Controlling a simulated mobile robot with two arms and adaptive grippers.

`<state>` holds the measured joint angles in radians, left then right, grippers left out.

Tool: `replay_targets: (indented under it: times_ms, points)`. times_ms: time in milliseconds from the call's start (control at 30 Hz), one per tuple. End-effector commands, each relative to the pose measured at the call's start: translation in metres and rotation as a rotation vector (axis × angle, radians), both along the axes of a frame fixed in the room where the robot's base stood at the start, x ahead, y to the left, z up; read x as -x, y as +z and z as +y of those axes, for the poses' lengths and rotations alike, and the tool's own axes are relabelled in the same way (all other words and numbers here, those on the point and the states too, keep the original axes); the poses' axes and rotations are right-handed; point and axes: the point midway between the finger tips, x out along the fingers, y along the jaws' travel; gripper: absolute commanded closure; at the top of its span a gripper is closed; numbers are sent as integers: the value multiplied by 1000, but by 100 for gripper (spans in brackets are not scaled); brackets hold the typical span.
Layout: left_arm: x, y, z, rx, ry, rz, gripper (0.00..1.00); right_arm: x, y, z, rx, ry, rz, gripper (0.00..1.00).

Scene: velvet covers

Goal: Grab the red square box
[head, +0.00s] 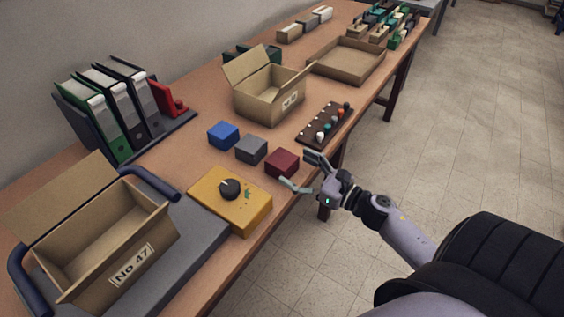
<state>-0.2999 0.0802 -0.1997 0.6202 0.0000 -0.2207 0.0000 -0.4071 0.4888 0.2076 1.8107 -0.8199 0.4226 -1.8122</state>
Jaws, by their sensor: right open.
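The dark red square box (282,163) sits on the wooden table near its front edge, at the right end of a row with a grey box (251,149) and a blue box (223,135). My right gripper (299,171) is open, with its two fingers apart at the right side of the red box. One finger is at the far side and the other at the near side of the box. I cannot tell whether they touch it. My left gripper is not in view.
A yellow box with a black knob (230,200) lies close in front. A dark board with small coloured pieces (325,124) lies just behind. Open cardboard boxes stand at the near left (150,247) and behind (270,105). The floor right of the table (440,150) is clear.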

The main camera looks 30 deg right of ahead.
Motion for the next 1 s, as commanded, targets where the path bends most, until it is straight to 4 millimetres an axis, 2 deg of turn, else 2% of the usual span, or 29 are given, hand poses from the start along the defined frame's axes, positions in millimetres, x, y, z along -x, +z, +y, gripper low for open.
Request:
replay_targets:
  times_ms: [267,400,667,1000]
  points:
    - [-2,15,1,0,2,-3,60,-33,4,11,0,0,-1,20]
    - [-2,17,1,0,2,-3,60,-47,2,16,-1,0,-1,20]
    - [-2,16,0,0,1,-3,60,-49,0,18,-1,0,1,20]
    - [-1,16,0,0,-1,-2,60,-49,0,18,-1,0,1,41]
